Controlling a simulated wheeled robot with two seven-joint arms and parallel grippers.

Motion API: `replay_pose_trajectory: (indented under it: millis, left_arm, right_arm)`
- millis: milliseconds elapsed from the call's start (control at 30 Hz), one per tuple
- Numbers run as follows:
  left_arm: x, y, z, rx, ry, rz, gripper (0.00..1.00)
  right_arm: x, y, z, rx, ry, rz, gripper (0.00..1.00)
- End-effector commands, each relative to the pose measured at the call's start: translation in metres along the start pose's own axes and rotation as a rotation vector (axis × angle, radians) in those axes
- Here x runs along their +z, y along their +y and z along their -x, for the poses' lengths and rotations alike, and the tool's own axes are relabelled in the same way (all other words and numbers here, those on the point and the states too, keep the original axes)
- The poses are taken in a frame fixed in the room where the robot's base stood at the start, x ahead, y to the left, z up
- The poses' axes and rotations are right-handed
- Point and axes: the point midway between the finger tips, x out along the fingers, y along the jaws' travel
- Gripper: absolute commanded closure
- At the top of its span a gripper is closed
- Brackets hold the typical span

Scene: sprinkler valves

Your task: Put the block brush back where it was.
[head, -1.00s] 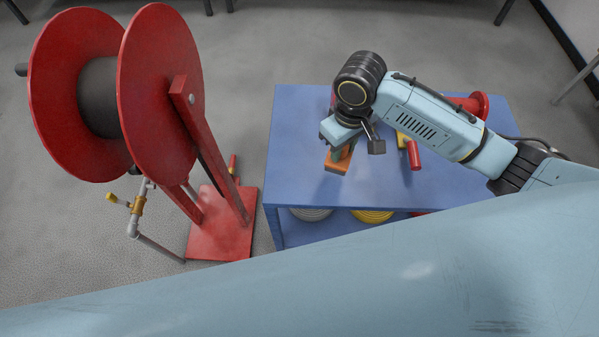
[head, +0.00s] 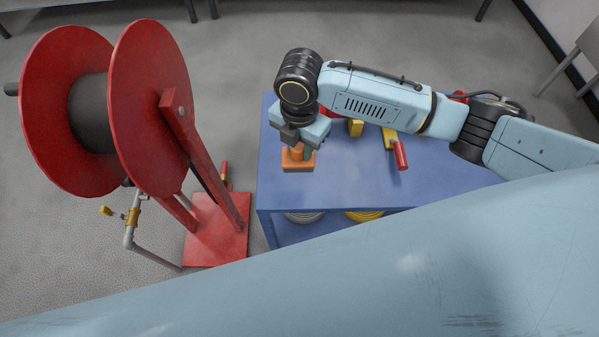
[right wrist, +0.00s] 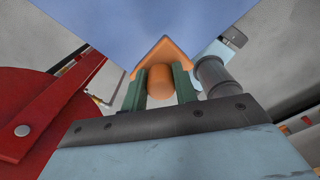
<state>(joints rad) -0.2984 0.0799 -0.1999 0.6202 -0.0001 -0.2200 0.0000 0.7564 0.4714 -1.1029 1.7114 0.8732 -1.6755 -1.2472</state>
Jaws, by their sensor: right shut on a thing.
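The block brush (head: 298,162) is an orange-brown block with a rounded grip on top. My right gripper (head: 297,146) is shut on its grip. It holds the brush over the left part of the blue table; in the head view I cannot tell whether the brush touches the top. In the right wrist view the rounded grip of the brush (right wrist: 160,78) sits between the two green fingers of my right gripper (right wrist: 160,88), with the block beyond. The bristles are hidden. My left gripper is out of view.
The blue table (head: 335,185) has a clear front. A red-handled tool (head: 401,155) and a yellow item (head: 355,128) lie to the right of the brush. A red hose reel (head: 150,110) stands left of the table, with a pipe and yellow valve (head: 132,217) beside it.

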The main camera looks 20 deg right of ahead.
Motion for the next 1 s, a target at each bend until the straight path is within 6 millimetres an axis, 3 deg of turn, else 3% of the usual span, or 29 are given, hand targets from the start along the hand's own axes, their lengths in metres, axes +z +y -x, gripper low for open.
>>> replay_pose_trajectory:
  millis: [33,200,367,600,1000]
  left_arm:
    - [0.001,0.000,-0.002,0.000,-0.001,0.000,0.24]
    - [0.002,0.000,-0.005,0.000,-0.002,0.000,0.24]
    - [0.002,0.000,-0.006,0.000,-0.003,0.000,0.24]
    - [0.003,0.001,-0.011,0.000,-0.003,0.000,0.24]
    - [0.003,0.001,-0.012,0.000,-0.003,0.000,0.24]
  right_arm:
    - [-0.001,-0.002,-0.013,-0.006,0.002,0.000,0.93]
    - [-0.001,-0.001,-0.041,-0.004,0.002,-0.001,0.93]
    - [0.000,-0.001,-0.052,-0.002,0.000,-0.002,0.93]
    - [-0.001,-0.002,-0.084,-0.004,0.000,-0.002,0.93]
    - [0.000,-0.001,-0.090,-0.001,0.000,-0.002,0.93]
